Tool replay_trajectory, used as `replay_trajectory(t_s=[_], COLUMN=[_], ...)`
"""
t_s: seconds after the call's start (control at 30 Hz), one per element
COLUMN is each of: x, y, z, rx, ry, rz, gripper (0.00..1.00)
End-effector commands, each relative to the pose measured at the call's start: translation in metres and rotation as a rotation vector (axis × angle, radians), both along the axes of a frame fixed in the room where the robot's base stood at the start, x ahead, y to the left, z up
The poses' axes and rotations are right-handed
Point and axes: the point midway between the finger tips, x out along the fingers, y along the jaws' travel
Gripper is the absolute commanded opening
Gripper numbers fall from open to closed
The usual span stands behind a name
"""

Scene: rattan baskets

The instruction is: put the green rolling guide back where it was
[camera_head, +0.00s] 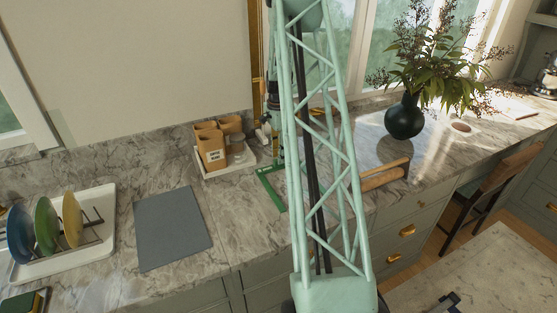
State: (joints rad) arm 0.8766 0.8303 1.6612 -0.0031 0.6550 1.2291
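A green, thin, angled strip, which looks like the green rolling guide (271,189), is at the counter's middle, just left of my pale green lattice arm. Its right part is hidden behind the arm. What looks like my gripper (277,148) hangs down behind the arm's left edge, above the guide's far end. It is small and partly covered, so I cannot tell whether its fingers are open or touch the guide.
A tray with brown canisters (210,147) stands left of the guide. A grey board (171,228) and a rack of plates (46,229) are farther left.

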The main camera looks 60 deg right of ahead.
Motion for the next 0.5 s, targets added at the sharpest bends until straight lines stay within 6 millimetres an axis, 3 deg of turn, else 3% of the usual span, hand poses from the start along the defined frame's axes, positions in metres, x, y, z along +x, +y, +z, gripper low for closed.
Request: replay_trajectory(t_s=[0.5], x=[0.001], y=[-0.001], z=[0.071], rx=[-0.002], ry=[-0.001], rz=[0.000], gripper=[0.26])
